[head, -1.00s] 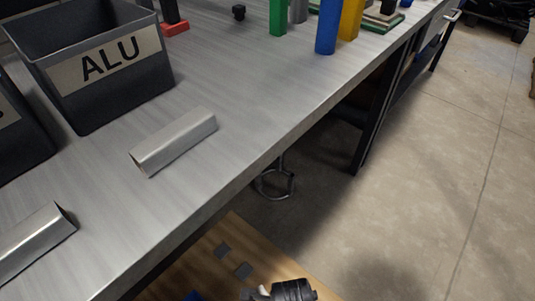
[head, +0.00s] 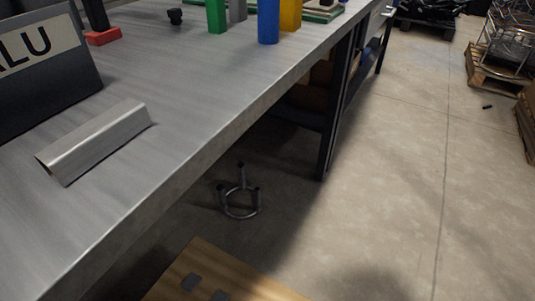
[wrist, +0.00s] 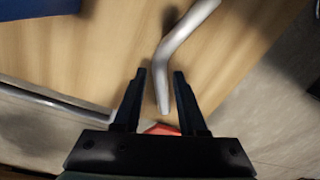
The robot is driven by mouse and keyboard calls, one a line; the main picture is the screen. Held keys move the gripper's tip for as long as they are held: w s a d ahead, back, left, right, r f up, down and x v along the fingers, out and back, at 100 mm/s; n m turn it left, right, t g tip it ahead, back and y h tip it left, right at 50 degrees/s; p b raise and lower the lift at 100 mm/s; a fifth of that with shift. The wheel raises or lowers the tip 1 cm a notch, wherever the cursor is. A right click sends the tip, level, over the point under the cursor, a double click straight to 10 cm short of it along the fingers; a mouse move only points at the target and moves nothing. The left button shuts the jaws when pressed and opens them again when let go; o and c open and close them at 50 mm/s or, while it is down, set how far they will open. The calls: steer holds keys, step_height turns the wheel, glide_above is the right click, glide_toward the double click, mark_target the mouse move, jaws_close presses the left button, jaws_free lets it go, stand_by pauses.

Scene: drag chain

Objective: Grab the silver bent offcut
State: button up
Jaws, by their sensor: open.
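A silver bent offcut (head: 95,142), a long folded metal piece, lies on the grey workbench (head: 150,85) in front of the ALU bin in the head view. In the wrist view my gripper (wrist: 160,75) is open, with two dark fingers apart. A silver bent bar (wrist: 172,52) over a wooden surface (wrist: 110,50) runs from the top edge down to between the fingers in the picture. I cannot tell its depth or whether it is an offcut. A red thing (wrist: 162,129) shows partly behind the gripper's base. My gripper is not visible in the head view now.
The dark ALU bin (head: 45,85) stands at the left. Green (head: 216,15), blue (head: 268,22) and yellow (head: 291,14) upright pieces stand farther along the bench. A wooden surface with grey squares (head: 215,275) lies below the bench edge. Open floor (head: 400,180) is at right.

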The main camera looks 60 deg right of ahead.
step_height(320, 180, down, 3)
steer(key=shift+w+d+r+b, duration=0.1)
steer(key=shift+b, duration=0.65)
jaws_close()
steer(key=shift+r, duration=0.15)
